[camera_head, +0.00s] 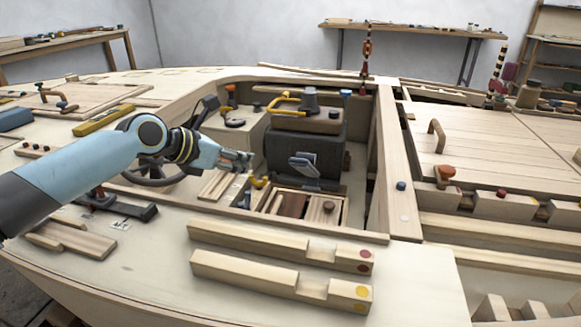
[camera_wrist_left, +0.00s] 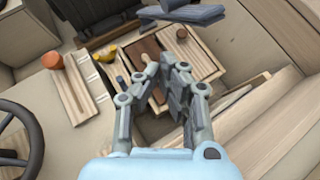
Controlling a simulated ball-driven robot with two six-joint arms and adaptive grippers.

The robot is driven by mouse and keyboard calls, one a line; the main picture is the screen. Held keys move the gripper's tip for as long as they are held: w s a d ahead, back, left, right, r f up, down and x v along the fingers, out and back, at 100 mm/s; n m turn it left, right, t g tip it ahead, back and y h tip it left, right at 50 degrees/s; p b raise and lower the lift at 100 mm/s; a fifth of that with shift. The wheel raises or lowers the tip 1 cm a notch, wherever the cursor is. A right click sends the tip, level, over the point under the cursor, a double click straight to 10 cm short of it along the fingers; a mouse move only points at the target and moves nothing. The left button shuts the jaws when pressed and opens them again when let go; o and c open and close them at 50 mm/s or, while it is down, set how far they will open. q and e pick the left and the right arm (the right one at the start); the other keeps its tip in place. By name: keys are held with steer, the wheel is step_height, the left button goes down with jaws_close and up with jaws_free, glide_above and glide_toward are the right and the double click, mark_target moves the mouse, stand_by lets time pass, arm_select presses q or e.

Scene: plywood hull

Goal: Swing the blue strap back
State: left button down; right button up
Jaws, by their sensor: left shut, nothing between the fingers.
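A blue-grey strap-like piece (camera_head: 305,165) sits on the front face of a dark box (camera_head: 332,150) in the hull's open well. It also shows at the top edge of the left wrist view (camera_wrist_left: 195,12), partly cut off. I cannot tell for sure that it is the blue strap. My left gripper (camera_head: 246,160) is to the left of this piece in the head view, apart from it. In the left wrist view the fingers (camera_wrist_left: 176,78) are shut and empty, over a wooden frame with a brown panel (camera_wrist_left: 147,60). My right gripper is not in view.
A steering wheel (camera_head: 155,172) is below my left forearm. Two notched wooden bars (camera_head: 250,272) lie on the near deck. A yellow hook-shaped handle (camera_head: 259,182) and an orange-topped knob (camera_wrist_left: 52,61) are near the gripper. Well walls surround it.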

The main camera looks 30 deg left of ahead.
arm_select(q)
steer(key=w+r+b+x, duration=0.1)
steer(key=b+x, duration=0.4)
steer(key=x, duration=0.7)
steer(key=shift+d+r, duration=0.25)
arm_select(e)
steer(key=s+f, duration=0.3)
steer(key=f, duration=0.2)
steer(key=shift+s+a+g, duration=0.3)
arm_select(q)
steer(key=w+a+r+p, duration=0.2)
steer(key=w+r+p, duration=0.1)
steer(key=w, duration=0.4)
steer(key=shift+w+r, duration=0.4)
steer(key=shift+r, duration=0.25)
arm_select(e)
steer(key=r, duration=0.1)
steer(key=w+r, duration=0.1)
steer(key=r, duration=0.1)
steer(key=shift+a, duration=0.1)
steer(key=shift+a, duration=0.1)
